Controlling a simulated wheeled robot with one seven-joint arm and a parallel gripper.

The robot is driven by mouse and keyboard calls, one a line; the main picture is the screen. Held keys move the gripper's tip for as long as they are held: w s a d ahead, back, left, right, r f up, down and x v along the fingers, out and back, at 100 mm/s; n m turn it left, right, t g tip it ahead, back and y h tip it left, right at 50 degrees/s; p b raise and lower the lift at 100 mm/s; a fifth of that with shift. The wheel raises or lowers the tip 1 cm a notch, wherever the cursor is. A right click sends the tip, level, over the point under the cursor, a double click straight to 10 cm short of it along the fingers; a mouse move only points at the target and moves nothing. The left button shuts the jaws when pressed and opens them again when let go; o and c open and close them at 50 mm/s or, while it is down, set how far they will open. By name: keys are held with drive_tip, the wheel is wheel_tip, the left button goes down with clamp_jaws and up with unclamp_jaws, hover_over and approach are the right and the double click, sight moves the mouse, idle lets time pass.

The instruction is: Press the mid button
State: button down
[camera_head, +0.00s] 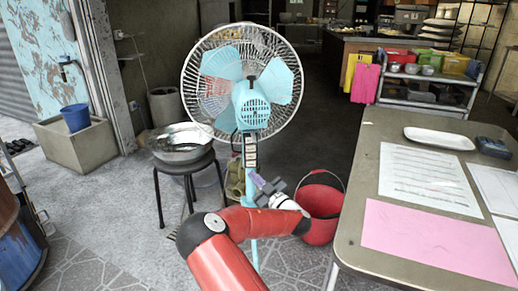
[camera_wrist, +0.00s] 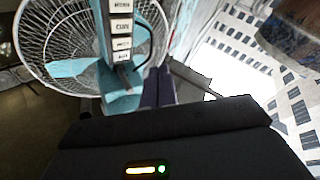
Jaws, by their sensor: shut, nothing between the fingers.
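A light blue standing fan (camera_head: 252,105) with a wire cage stands in the middle of the head view. Its post carries a column of pale buttons (camera_head: 250,150), seen closer in the wrist view (camera_wrist: 121,26). The labels are too small to read surely, so I cannot tell which is the mid button. My gripper (camera_head: 262,183) is shut and empty, just below and right of the button column. In the wrist view, my dark fingers (camera_wrist: 158,75) point up beside the lower end of the column, apparently apart from the buttons.
A metal basin (camera_head: 180,143) sits on a black stool left of the fan. A red bucket (camera_head: 320,208) stands on the floor to the right. A table (camera_head: 353,205) with papers and a white tray (camera_head: 439,138) fills the right side.

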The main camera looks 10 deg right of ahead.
idle(0.4)
drive_tip(key=b, duration=0.1)
approach(247, 156)
drive_tip(key=w+a+r, duration=0.1)
drive_tip(key=w+a, duration=0.1)
drive_tip(key=a, duration=0.1)
drive_tip(key=shift+w+r, duration=0.15)
drive_tip(key=shift+w, duration=0.35)
drive_tip(key=shift+w+r, duration=0.2)
drive_tip(key=shift+w, duration=0.35)
drive_tip(key=shift+w+d+b, duration=0.1)
drive_tip(key=shift+w+b, duration=0.05)
drive_tip(key=shift+b, duration=0.15)
idle(1.0)
drive_tip(key=shift+w, duration=0.25)
drive_tip(key=shift+w, duration=0.4)
idle(0.5)
idle(0.3)
drive_tip(key=shift+s, duration=0.85)
